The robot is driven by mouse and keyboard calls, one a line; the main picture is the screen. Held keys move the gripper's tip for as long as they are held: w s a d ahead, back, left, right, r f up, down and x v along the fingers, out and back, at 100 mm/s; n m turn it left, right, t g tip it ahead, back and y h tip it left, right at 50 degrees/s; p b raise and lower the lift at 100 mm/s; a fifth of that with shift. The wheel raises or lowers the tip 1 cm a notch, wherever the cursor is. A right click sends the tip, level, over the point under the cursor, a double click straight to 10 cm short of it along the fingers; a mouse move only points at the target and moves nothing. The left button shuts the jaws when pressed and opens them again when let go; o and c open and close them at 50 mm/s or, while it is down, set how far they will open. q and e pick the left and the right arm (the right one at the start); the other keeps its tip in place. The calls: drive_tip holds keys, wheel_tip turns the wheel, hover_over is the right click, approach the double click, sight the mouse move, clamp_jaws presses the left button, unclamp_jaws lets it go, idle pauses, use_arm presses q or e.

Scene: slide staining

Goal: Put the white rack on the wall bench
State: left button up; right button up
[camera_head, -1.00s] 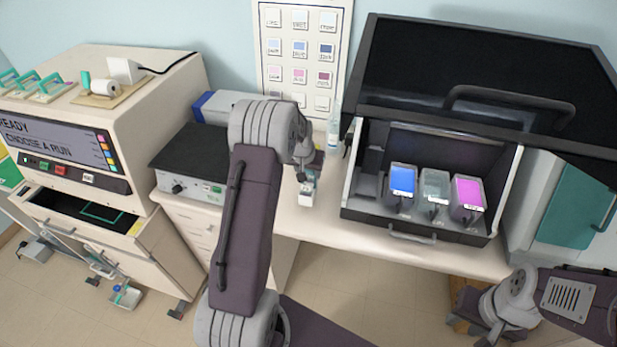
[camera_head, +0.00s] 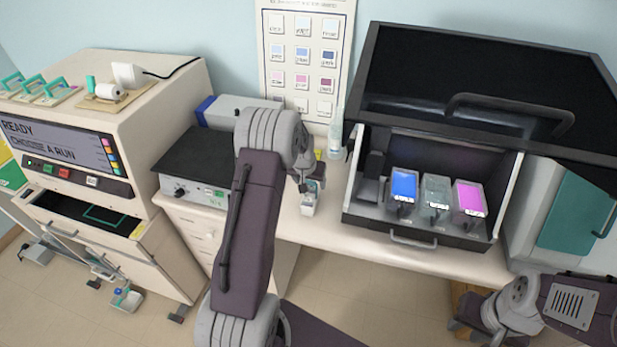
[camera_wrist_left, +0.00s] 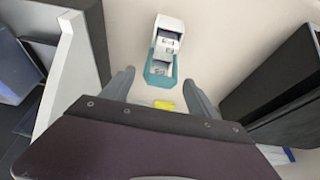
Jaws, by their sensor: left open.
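The white rack (camera_head: 308,208) stands on the wall bench (camera_head: 380,240) near its front edge, left of the black hood. It has a teal part and also shows in the left wrist view (camera_wrist_left: 169,38), with the teal part (camera_wrist_left: 160,72) toward my gripper. My left gripper (camera_wrist_left: 160,82) is open, with one finger on each side of the teal part's near end and no visible contact. In the head view the left arm hides most of this gripper. My right gripper (camera_head: 482,328) is low at the right, partly cut off, and its jaws cannot be read.
The black hood (camera_head: 430,233) holds blue, clear and pink jars. A bottle (camera_head: 335,135) stands at the back. A black-topped device (camera_head: 195,160) stands left of my arm. A yellow object (camera_wrist_left: 164,105) lies between my fingers' bases in the wrist view.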

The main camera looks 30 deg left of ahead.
use_arm(q)
drive_tip(key=b+v, duration=0.2)
drive_tip(key=v, duration=0.9)
drive_tip(key=s+d+f+m+g+b, duration=0.1)
drive_tip(key=s+d+f, duration=0.2)
drive_tip(key=s, duration=0.4)
drive_tip(key=s+d+f+g+b, duration=0.1)
drive_tip(key=s+d+f, duration=0.2)
drive_tip(key=s+d, duration=0.3)
drive_tip(key=s+d+f+m+g+h+b, duration=0.1)
drive_tip(key=s+d+f, duration=0.2)
drive_tip(key=s+d, duration=0.2)
drive_tip(key=s, duration=0.3)
drive_tip(key=shift+s+d+f+m, duration=0.2)
drive_tip(key=shift+s+d+m, duration=0.05)
drive_tip(key=shift+s+m, duration=0.05)
